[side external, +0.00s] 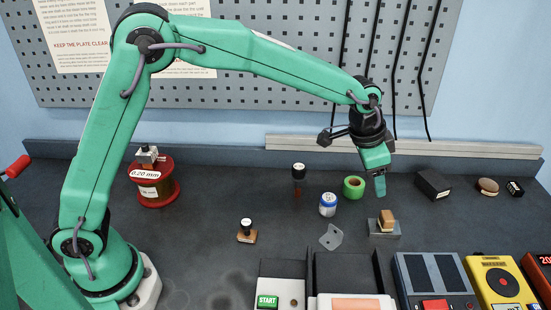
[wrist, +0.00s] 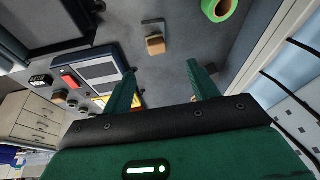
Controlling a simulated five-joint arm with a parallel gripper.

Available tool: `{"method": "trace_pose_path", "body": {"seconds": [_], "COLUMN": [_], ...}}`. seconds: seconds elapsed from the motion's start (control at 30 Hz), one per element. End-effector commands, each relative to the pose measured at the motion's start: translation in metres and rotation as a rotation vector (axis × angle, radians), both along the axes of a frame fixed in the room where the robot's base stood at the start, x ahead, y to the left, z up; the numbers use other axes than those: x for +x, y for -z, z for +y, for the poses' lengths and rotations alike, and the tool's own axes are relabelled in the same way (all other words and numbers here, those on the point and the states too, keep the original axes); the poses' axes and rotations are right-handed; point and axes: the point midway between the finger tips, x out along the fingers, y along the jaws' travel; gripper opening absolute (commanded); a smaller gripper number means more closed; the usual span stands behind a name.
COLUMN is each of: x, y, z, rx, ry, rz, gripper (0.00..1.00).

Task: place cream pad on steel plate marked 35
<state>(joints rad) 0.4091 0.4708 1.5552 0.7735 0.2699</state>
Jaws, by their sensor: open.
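A tan-and-cream block, which looks like the cream pad (side external: 387,219), sits on a small grey metal plate (side external: 376,229) right of the bench's middle. In the wrist view the block (wrist: 155,46) shows beyond my fingertips, against the plate (wrist: 153,25). No number is readable on the plate, so I cannot tell whether it is marked 35. My gripper (side external: 380,188) points down above and slightly behind the block, apart from it. In the wrist view my gripper (wrist: 161,70) has its fingers spread, with nothing held between them.
A green tape roll (side external: 353,187), a blue-and-white jar (side external: 328,204) and a dark-capped bottle (side external: 298,178) stand left of my gripper. A black box (side external: 433,185) lies to the right. A wooden-based stamp (side external: 246,232) is farther left. Trays and instruments (side external: 436,280) line the front.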

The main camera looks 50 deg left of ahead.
Motion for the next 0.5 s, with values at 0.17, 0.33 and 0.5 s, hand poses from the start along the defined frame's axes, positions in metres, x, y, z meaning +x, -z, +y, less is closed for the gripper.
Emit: {"method": "trace_pose_path", "body": {"seconds": [0.17, 0.33, 0.5], "x": [-0.019, -0.047, -0.079], "y": [-0.031, -0.06, -0.082], "z": [0.032, 0.069, 0.102], "rx": [-0.014, -0.031, -0.048], "ry": [-0.065, -0.141, -0.218], "rz": [-0.014, -0.026, -0.04], "gripper": [0.59, 0.59, 0.59]}}
